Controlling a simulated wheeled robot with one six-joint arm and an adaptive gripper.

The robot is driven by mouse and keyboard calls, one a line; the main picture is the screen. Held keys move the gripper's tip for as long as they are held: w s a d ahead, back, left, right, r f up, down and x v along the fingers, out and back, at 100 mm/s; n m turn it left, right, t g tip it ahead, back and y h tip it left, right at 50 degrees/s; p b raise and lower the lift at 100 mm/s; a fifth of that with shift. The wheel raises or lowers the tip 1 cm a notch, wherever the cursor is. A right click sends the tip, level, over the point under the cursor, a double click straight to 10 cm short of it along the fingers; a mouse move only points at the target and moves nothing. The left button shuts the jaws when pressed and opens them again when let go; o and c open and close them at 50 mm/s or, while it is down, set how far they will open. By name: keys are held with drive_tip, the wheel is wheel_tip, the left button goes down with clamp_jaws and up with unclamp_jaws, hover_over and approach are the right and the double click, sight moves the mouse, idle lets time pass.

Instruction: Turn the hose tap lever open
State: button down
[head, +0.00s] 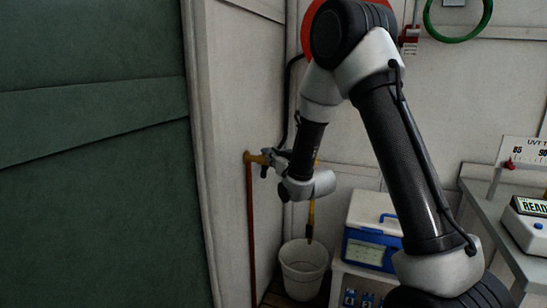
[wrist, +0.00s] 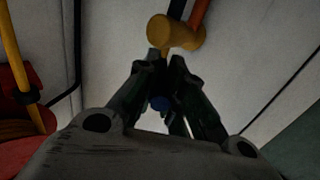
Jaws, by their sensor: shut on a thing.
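The brass hose tap (head: 252,157) sits on a copper pipe against the pale wall, left of centre in the head view. In the wrist view its yellow-brass body (wrist: 172,34) lies just beyond my fingertips. My gripper (head: 268,158) is at the tap, and it also shows in the wrist view (wrist: 166,62). Its fingers are closed in on the tap's lever, which they mostly hide. A small blue part (wrist: 160,103), seemingly of the lever, shows between the fingers. The lever's exact angle cannot be told.
A white bucket (head: 303,270) stands on the floor below my gripper. A blue-and-white box (head: 372,240) rests on a low stand to the right. A grey bench (head: 490,205) is at far right. A green door or panel (head: 95,150) fills the left.

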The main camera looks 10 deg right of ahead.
drive_tip(key=shift+r, duration=0.1)
drive_tip(key=w+d+n+g+y, duration=0.1)
drive_tip(key=n+g+y, duration=0.1)
drive_tip(key=y, duration=0.1)
drive_tip(key=w+d+n+g+y, duration=0.1)
drive_tip(key=n+g+y, duration=0.1)
drive_tip(key=n+y, duration=0.1)
drive_tip(key=d+n+g+y, duration=0.1)
drive_tip(key=n+g+y, duration=0.1)
drive_tip(key=g+y, duration=0.1)
drive_tip(key=shift+w+d+r+n+y, duration=0.15)
drive_tip(key=shift+w+d+n+y, duration=0.25)
idle(0.4)
drive_tip(key=c, duration=1.4)
unclamp_jaws()
drive_tip(key=shift+w, duration=0.1)
drive_tip(key=shift+o, duration=0.2)
drive_tip(key=v, duration=1.2)
